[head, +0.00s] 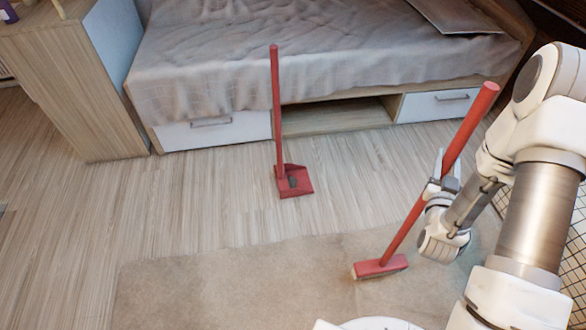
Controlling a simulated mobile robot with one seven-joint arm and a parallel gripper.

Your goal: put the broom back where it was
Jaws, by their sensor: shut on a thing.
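The broom (405,232) has a long red handle and a red head with pale bristles. My gripper (444,172) is shut on the middle of its handle, at the right of the head view. The broom leans, its top to the upper right and its head at the lower left, over the beige rug. I cannot tell whether the bristles touch the rug. A red dustpan (296,184) with a tall upright red handle stands on the wooden floor in front of the bed.
A bed (230,70) with a grey blanket has white drawers (215,131) and an open compartment (330,117) below. A wooden cabinet (75,90) stands at the left. The rug (220,290) is bare on its left. The floor left of the dustpan is clear.

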